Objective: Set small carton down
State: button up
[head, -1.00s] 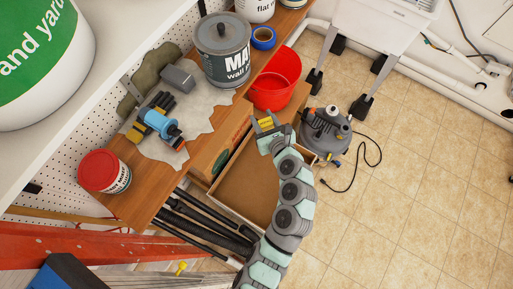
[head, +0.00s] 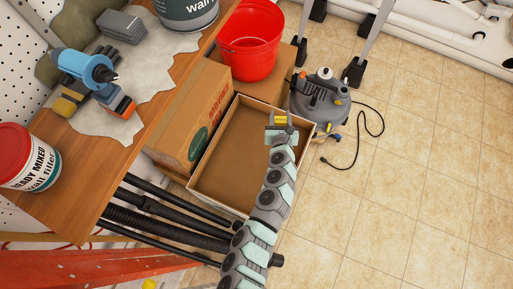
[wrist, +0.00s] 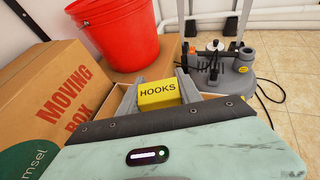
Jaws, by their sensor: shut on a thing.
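The small carton is a yellow box marked HOOKS (wrist: 158,94). It shows between the jaws in the wrist view and as a small yellow patch in the head view (head: 280,120). My gripper (head: 281,121) is shut on it, with one grey finger on each side (wrist: 157,95). The gripper holds the carton over the right side of an open, shallow cardboard box (head: 222,186). The box's inside looks empty. How high the carton is above the box floor I cannot tell.
A tall brown MOVING BOX (head: 192,120) stands left of the open box. A red bucket (head: 250,42) sits on another carton behind. A grey pump-like machine (head: 320,98) with a black cord is at right. Black hoses (head: 180,222) lie in front. Tiled floor (head: 430,170) is clear at right.

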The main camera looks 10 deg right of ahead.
notch_tip(320, 180, down, 20)
jog(key=b, duration=1.3)
jog(key=shift+f+b, duration=0.25)
jog(key=shift+b, duration=0.05)
jog(key=shift+r, duration=0.2)
jog(key=shift+f, duration=0.15)
jog(key=o, duration=1.3)
jog(key=shift+o, duration=0.2)
